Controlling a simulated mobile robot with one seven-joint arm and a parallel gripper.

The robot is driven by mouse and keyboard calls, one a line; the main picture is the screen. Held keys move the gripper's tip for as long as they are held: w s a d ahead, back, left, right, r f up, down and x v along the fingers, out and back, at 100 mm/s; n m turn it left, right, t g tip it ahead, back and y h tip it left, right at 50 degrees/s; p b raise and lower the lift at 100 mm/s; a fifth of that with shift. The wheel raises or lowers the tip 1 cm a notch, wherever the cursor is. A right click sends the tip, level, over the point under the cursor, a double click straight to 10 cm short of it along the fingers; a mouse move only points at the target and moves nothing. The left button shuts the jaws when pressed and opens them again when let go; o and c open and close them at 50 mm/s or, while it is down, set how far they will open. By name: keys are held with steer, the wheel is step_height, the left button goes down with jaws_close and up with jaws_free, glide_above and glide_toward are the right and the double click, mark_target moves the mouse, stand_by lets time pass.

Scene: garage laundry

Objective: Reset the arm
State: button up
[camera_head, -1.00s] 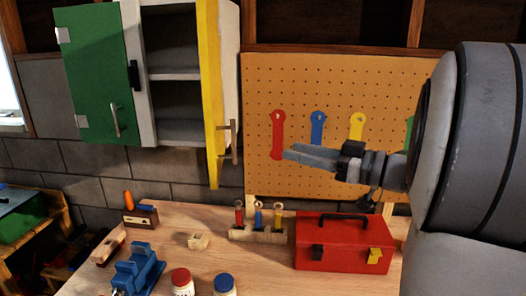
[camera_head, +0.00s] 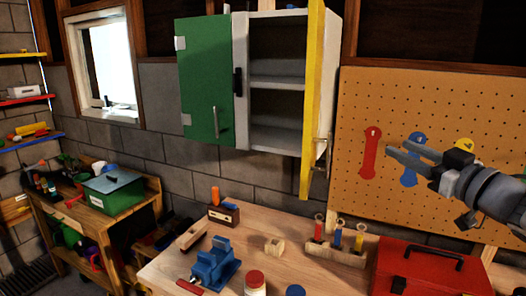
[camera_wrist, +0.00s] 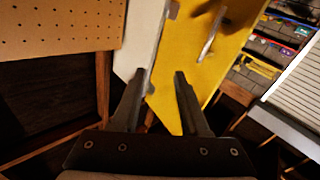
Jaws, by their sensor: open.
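My gripper (camera_head: 400,156) is at the right in the head view, in front of the pegboard (camera_head: 385,110) and above the workbench. Its two fingers are apart with nothing between them. In the wrist view my gripper (camera_wrist: 164,82) is also open and empty, its fingers spread in front of the yellow cabinet door (camera_wrist: 195,65). I cannot tell the exact gap between the fingers and the yellow door.
A red toolbox (camera_head: 432,272), a wooden screwdriver rack (camera_head: 335,253) and a blue vise (camera_head: 213,265) stand on the workbench (camera_head: 262,222). Red and blue wrenches hang on the pegboard. A side table (camera_head: 95,220) with a green box stands at the left.

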steer(key=s+a+f+m+g+h, duration=0.3)
steer(key=s+a+f+g, duration=0.3)
steer(key=s, duration=0.4)
steer(key=s+a+f+m+g+h, duration=0.3)
steer(key=s+a+f+g, duration=0.2)
steer(key=s+a+f, duration=0.3)
step_height(320, 180, down, 3)
steer(key=s, duration=0.2)
steer(key=shift+s+a+g, duration=0.3)
steer(key=shift+a+g, duration=0.1)
steer(key=shift+d, duration=0.1)
